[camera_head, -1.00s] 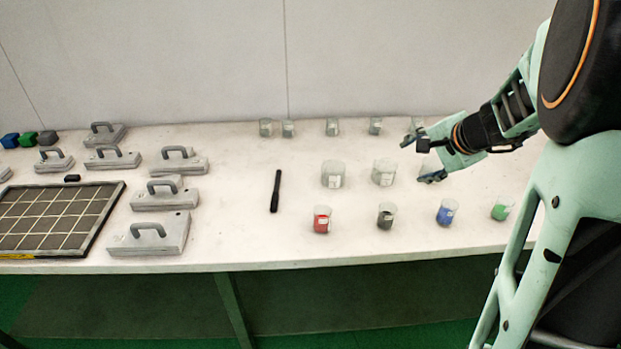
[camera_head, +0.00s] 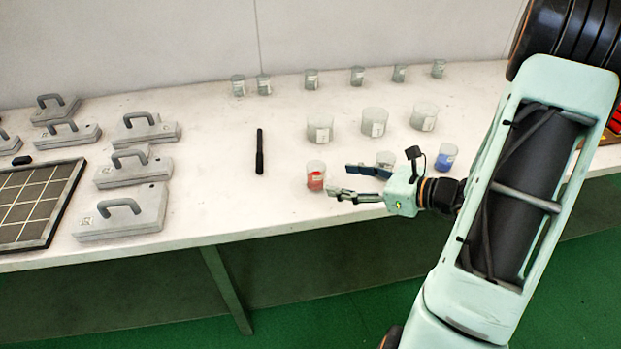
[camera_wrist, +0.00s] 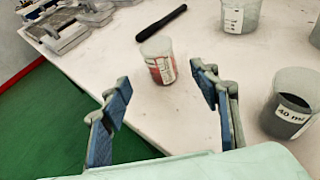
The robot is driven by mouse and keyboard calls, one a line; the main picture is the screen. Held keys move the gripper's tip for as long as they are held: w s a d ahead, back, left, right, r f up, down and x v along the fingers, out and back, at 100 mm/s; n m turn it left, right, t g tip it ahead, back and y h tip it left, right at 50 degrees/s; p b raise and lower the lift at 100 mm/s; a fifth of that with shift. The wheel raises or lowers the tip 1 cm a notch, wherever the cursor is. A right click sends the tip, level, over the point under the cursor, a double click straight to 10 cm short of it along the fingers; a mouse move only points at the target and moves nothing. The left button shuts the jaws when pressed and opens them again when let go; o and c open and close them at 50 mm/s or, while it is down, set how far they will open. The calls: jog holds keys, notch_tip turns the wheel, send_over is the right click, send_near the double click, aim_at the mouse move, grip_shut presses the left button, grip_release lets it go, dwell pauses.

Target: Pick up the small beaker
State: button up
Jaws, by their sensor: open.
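Several small beakers stand on the white table (camera_head: 220,190). One with red contents (camera_head: 316,176) stands just left of my gripper (camera_head: 338,181) in the head view. In the wrist view this red beaker (camera_wrist: 158,62) is upright ahead of the two blue-padded fingers, roughly in line with the gap. My gripper is open and empty, and the fingers do not appear to touch it. A dark-filled beaker marked 40 ml (camera_wrist: 287,112) stands right of the fingers. A blue-filled beaker (camera_head: 446,157) is behind the wrist. Several clear small beakers, one here (camera_head: 311,79), line the back.
Larger beakers (camera_head: 320,127) stand mid-table behind the coloured ones. A black stick (camera_head: 259,151) lies to their left. Grey handled blocks (camera_head: 125,213) and a gridded tray (camera_head: 73,204) fill the left. Table space between the tray side and the stick is clear.

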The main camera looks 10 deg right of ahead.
aim_at(325, 175)
jog(key=x, duration=0.9)
jog(key=shift+w+r+b, duration=0.1)
jog(key=shift+r+b, duration=0.1)
jog(key=shift+b, duration=0.1)
jog(key=shift+c, duration=0.4)
jog(key=c, duration=1.3)
jog(key=shift+r, duration=0.1)
